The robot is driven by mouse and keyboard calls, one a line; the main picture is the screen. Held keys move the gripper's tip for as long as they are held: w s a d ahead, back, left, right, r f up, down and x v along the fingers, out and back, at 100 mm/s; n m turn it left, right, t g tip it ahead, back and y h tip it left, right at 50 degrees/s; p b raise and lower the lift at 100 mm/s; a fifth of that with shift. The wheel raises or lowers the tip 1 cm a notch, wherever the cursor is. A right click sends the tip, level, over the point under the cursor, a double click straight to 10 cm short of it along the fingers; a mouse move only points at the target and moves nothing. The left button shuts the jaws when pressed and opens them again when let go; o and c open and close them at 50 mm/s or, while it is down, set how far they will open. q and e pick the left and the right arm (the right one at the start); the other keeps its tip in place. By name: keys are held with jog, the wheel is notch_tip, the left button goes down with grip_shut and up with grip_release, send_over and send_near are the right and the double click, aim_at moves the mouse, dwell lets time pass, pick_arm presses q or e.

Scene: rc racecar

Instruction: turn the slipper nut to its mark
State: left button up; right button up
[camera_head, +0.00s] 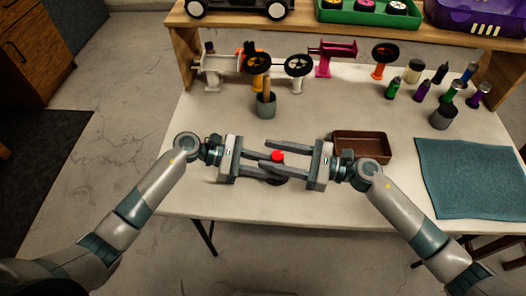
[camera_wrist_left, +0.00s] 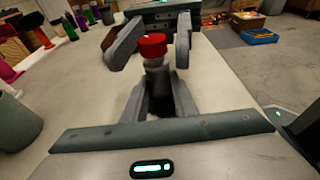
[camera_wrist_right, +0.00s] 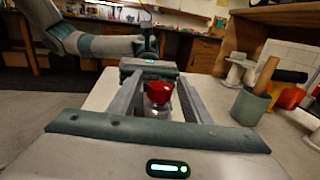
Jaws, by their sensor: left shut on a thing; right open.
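The red slipper nut (camera_head: 277,155) tops a short grey cylinder, which shows below it in the left wrist view (camera_wrist_left: 157,75). My left gripper (camera_head: 281,166) is shut on this grey piece, below the nut. My right gripper (camera_head: 266,154) is open, its two fingers reaching in from the right on either side of the nut. The nut stands between the right fingers in the right wrist view (camera_wrist_right: 158,92), with a gap visible on the right. A dark round part shows partly under the fingers in the head view.
A brown tray (camera_head: 376,148) lies behind my right wrist. A grey cup (camera_head: 265,108) with a wooden handle stands behind the grippers. Several bottles stand at the back right, and a teal mat (camera_head: 470,180) lies at the right. The front left table is clear.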

jog(key=shift+w+a, duration=0.15)
jog(key=shift+a, duration=0.6)
jog(key=shift+w+a, duration=0.1)
jog(key=shift+a, duration=0.6)
jog(key=c, duration=1)
jog(key=shift+c, duration=0.2)
